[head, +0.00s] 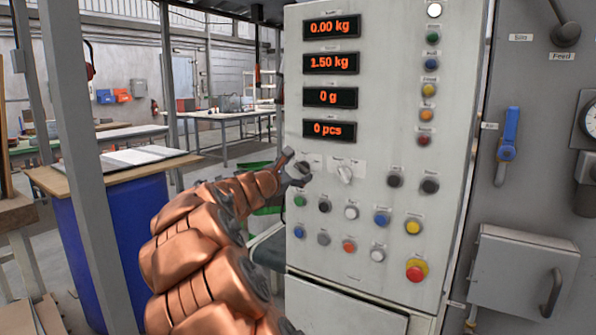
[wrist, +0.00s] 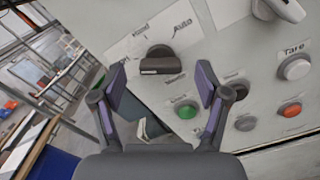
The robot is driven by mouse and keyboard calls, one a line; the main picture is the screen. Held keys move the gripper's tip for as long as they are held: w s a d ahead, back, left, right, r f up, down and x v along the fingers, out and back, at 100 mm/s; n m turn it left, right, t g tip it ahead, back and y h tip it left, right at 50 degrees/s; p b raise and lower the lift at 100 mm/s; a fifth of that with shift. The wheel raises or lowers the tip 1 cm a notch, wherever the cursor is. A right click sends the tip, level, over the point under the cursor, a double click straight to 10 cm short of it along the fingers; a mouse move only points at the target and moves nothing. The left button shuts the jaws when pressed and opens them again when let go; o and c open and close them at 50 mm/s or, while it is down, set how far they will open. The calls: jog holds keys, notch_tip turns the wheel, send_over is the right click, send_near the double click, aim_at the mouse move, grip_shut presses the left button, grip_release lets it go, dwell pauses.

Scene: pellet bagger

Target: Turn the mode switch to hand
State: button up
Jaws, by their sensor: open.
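The mode switch is a black rotary knob (wrist: 158,64) on a white label plate in the wrist view. "Auto" is readable at its upper right; the smaller labels at its upper left and below are blurred. Its grip bar lies nearly level across the picture. My gripper (wrist: 161,86) is open, one finger on each side just below the knob in the picture, with nothing between the pads. I cannot tell whether a finger touches the knob. In the head view my gripper (head: 290,165) is at the left edge of the panel and partly covers the dark knob.
A white rotary switch (head: 345,172) sits right of the knob. A green button (wrist: 186,110) lies close by the right finger in the wrist view. Several more buttons and a red emergency stop (head: 416,270) are lower on the panel. A blue drum (head: 110,240) stands left.

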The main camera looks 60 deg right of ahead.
jog(key=shift+d, duration=0.75)
jog(key=c, duration=1.2)
jog(key=shift+o, duration=0.2)
jog(key=shift+f, duration=0.1)
